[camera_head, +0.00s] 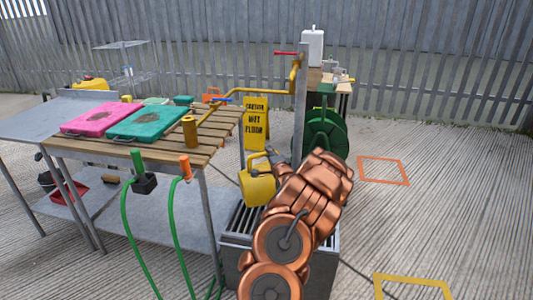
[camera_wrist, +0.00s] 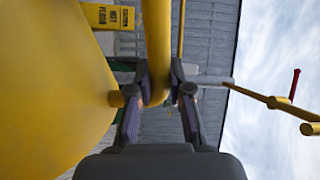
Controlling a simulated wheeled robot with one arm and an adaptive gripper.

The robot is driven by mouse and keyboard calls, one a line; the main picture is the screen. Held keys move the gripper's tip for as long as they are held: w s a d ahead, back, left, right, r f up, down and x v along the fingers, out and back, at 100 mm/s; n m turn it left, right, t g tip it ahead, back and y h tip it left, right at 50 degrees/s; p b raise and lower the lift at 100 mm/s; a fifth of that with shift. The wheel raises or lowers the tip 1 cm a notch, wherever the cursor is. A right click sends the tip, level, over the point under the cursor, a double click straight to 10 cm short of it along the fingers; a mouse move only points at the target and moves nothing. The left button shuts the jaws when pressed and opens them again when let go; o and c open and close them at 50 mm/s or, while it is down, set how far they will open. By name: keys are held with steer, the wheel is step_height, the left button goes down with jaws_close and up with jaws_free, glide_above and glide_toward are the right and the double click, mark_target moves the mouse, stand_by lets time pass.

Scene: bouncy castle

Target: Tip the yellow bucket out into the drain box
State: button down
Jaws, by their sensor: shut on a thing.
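The yellow bucket (camera_head: 257,187) hangs over the slatted top of the grey drain box (camera_head: 238,254), just beyond the right end of the slatted table. In the wrist view its yellow body (camera_wrist: 50,90) fills the left side. My gripper (camera_wrist: 158,85) is shut on the bucket's yellow bar-like handle, with one dark finger on each side of it. In the head view my gripper (camera_head: 274,157) is small and partly hidden by my copper arm. The arm also covers much of the drain box. The inside of the bucket is not visible.
The slatted table (camera_head: 75,148) holds a pink board (camera_head: 103,117) and a teal board (camera_head: 150,122). Green hoses (camera_head: 130,235) hang at its front. A post (camera_head: 300,110) with a yellow pipe (camera_head: 255,92) stands behind the bucket. Open floor lies to the right.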

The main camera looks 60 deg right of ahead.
steer(key=shift+s+d+f+m+p, duration=0.2)
steer(key=shift+s+d+m+p, duration=0.15)
steer(key=shift+s+d, duration=0.15)
steer(key=shift+s+d+f+m+p, duration=0.2)
steer(key=shift+s+d+m+p, duration=0.15)
steer(key=shift+d, duration=0.25)
steer(key=shift+s+d+r+m+p, duration=0.1)
steer(key=shift+s+d+m+p, duration=0.6)
steer(key=shift+s+d+p, duration=0.5)
